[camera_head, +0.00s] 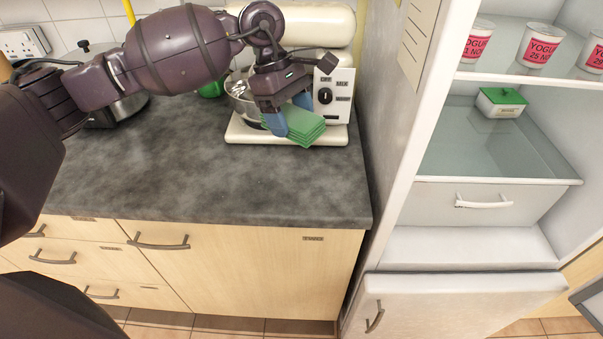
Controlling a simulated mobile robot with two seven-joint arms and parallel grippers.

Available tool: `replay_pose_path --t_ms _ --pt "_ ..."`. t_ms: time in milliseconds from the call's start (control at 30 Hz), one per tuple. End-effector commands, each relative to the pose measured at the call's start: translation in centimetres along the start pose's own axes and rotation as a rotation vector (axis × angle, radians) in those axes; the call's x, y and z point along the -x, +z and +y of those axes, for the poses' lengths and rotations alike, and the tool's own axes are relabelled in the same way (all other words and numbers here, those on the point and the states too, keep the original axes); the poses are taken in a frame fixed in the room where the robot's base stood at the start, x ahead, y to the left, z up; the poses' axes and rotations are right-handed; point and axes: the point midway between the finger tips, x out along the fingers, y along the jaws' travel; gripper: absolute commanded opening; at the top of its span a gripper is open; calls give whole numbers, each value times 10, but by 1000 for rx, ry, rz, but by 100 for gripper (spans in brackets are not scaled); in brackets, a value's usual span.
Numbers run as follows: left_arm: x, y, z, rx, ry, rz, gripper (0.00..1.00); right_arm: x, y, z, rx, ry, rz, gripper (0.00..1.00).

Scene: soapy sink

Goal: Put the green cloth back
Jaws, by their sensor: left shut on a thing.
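The green cloth (300,126) is a folded, layered square held above the right part of the dark countertop, in front of the cream stand mixer (338,92). My left gripper (287,117), with blue fingertips, is shut on the green cloth. The cloth hangs tilted and covers part of the mixer's base. Whether it touches the base, I cannot tell. My right gripper is not in view.
The mixer's metal bowl (241,96) is partly behind my left gripper. A dark-lidded metal pot (122,110) stands at the left. The front of the countertop (200,180) is clear. An open fridge with yogurt cups (540,47) is at the right.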

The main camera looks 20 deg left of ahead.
Motion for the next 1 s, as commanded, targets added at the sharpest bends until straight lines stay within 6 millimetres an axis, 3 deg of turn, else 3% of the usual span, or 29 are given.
replay_pose_path --t_ms 300,567,667,1000 --pt "36 13 22 414 164 -3 22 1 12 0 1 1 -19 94" --pt "46 16 28 554 216 -2 22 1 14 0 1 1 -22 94" --pt "36 12 28 564 216 -2 22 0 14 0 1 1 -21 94" --pt "-32 -14 27 563 214 -3 22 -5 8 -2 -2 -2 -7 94"
